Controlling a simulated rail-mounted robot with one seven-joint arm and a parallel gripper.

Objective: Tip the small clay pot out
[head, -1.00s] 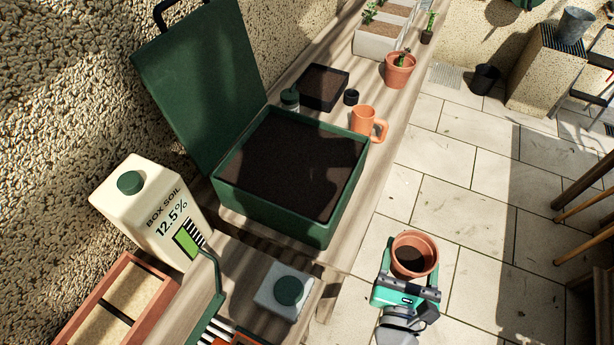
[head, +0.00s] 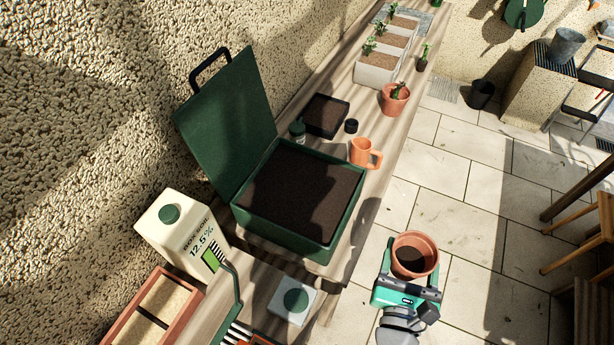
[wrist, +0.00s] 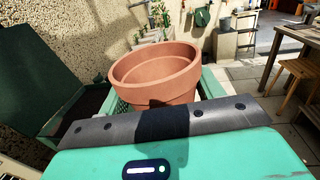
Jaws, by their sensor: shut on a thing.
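The small clay pot (head: 414,240) is upright in my gripper (head: 408,268), with dark soil visible inside it. My gripper is shut on the pot and holds it out over the paved floor, to the right of the bench's front edge.
A potted plant (head: 395,99), a black tray (head: 326,116) and white planters (head: 378,68) are farther back.

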